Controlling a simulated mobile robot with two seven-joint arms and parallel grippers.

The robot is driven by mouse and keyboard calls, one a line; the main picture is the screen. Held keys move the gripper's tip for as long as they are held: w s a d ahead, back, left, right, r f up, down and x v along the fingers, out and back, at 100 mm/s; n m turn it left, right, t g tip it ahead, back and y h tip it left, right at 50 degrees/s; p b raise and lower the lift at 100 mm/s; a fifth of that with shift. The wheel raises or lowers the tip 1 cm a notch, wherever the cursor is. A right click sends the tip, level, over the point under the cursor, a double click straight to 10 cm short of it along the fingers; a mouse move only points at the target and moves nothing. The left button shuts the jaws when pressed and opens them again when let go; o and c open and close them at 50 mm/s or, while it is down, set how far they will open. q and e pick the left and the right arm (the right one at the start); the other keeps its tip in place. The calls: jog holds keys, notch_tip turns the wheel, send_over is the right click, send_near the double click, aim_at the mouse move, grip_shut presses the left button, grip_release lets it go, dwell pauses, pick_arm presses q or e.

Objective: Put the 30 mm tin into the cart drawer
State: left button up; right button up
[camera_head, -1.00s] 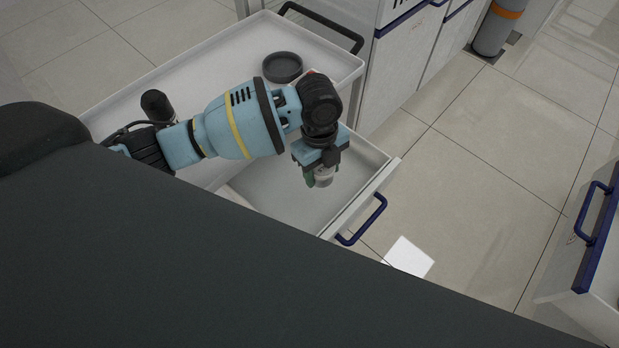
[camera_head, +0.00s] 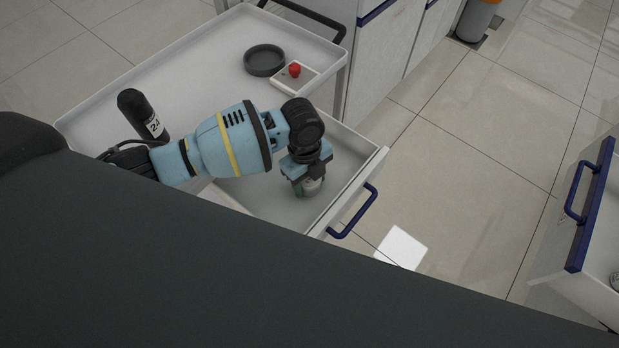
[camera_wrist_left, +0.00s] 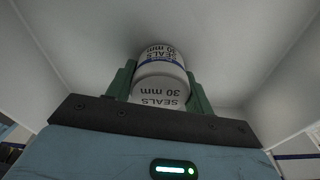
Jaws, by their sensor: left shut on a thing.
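The 30 mm tin (camera_wrist_left: 160,85) is a white cylinder marked "SEALS 30 mm" with a blue band. My left gripper (camera_head: 307,188) is shut on it, with a green finger on each side of the tin in the left wrist view (camera_wrist_left: 158,88). My right gripper is not in view.
The cart top (camera_head: 190,75) holds a dark round dish (camera_head: 264,60), a small white tray with a red object (camera_head: 295,70) and a black bottle (camera_head: 143,114). The drawer's blue handle (camera_head: 355,212) faces right. Another open drawer (camera_head: 590,225) stands at the far right.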

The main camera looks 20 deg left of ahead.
pick_arm(q)
jog(key=shift+f, duration=0.1)
jog(key=o, duration=0.9)
jog(key=shift+o, duration=0.4)
jog(key=r, duration=0.3)
jog(key=r+p, duration=0.1)
jog(key=r, duration=0.3)
jog(key=a+r, duration=0.1)
jog(key=r, duration=0.2)
jog(key=shift+w+r, duration=0.35)
jog(key=shift+a+r, duration=0.1)
jog(key=shift+r, duration=0.65)
